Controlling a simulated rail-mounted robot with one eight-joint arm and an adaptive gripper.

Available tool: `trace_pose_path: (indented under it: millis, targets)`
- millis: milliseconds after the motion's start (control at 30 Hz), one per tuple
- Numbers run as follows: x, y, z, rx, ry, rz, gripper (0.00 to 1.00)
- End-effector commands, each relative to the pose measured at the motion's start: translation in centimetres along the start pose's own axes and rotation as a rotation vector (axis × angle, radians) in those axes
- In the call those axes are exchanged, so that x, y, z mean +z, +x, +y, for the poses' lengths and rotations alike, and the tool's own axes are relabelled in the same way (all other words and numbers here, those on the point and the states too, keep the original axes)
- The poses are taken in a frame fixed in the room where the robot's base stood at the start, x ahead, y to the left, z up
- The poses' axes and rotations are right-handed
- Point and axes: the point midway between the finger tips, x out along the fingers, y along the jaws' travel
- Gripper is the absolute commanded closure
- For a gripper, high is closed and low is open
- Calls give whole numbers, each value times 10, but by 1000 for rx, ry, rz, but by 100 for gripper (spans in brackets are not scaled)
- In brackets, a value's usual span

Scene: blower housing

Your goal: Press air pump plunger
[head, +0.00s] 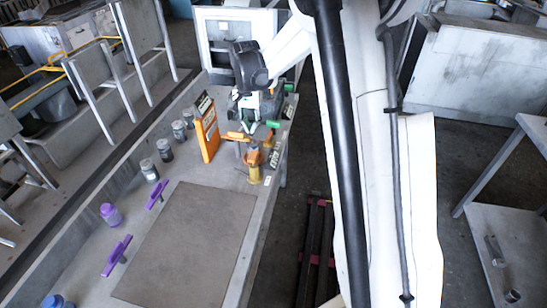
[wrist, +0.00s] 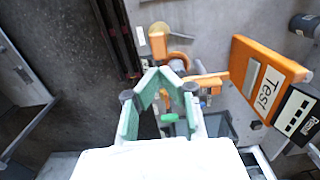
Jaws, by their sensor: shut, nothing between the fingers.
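My gripper (head: 252,112) is above the bench's far end in the head view, partly hidden by my own wrist. In the wrist view its green fingers (wrist: 165,72) come together at the tips, shut and empty. An orange and yellow device (head: 254,160), which looks like the air pump, stands upright near the bench's right edge. In the head view it is nearer the camera than my gripper. Its yellow end (wrist: 157,42) shows just beyond the fingertips in the wrist view. An orange bar (wrist: 207,77) lies beside the right finger. I cannot clearly tell the plunger, nor whether the fingers touch anything.
An orange "Test" box (head: 207,130) stands left of the device; it also shows in the wrist view (wrist: 270,80). Several jars (head: 165,150) line the bench's left side. Purple handles (head: 117,255) lie by a bare brown mat (head: 190,245). A green bar (head: 273,124) is near my gripper.

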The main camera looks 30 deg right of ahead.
Motion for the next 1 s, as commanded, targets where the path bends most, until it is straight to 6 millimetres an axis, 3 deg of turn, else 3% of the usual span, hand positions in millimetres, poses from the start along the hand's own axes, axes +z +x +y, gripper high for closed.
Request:
trace_pose_path:
  millis: [600, 1000]
  targets:
    - [-2, -2, 0, 0, 0, 0, 100]
    - [-4, -27, 2, 0, 0, -1, 100]
